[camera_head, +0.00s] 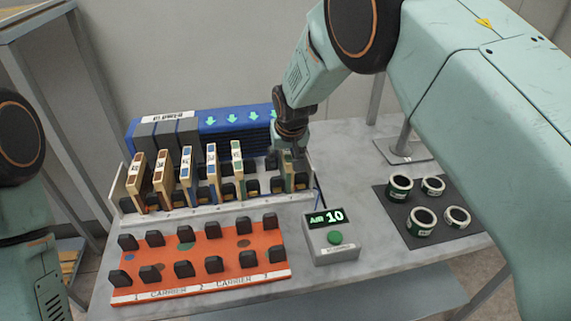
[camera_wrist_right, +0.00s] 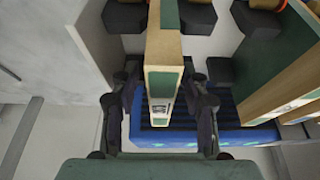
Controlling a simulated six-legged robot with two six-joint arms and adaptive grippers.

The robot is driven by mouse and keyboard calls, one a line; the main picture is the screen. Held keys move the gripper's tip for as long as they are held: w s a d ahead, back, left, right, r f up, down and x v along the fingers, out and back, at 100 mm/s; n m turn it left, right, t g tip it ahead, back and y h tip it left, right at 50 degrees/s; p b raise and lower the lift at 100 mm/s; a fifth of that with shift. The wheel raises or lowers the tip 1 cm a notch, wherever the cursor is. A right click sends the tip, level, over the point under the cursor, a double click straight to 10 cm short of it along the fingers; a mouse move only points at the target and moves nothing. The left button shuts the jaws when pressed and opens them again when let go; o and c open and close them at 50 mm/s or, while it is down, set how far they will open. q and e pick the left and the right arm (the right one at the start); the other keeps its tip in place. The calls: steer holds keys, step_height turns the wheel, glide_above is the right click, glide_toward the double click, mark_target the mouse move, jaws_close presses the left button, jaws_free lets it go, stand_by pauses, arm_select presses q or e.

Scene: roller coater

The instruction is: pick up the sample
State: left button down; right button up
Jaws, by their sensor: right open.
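The sample at the right end of the white rack, a thin upright panel with a green face (camera_head: 289,184), stands in its slot below my right gripper (camera_head: 287,158). In the right wrist view this panel (camera_wrist_right: 163,52), with a pale wooden edge and green label, lies between the two fingers of my right gripper (camera_wrist_right: 163,85). The fingers are open, one on each side, with gaps to the panel. The gripper hides part of the sample's top in the head view. My left arm shows at the left edge; its gripper is out of view.
Several other panels (camera_head: 213,170) stand in the white rack (camera_head: 210,209), left of my right gripper. A blue unit (camera_head: 228,123) is behind. In front are an orange carrier board (camera_head: 200,250) with black holders and a grey button box (camera_head: 331,245). Rolls sit on a dark mat (camera_head: 410,237).

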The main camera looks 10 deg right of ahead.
steer(key=shift+s+a+f, duration=0.1)
stand_by(0.4)
steer(key=shift+f, duration=0.1)
steer(key=shift+c, duration=1.2)
jaws_close()
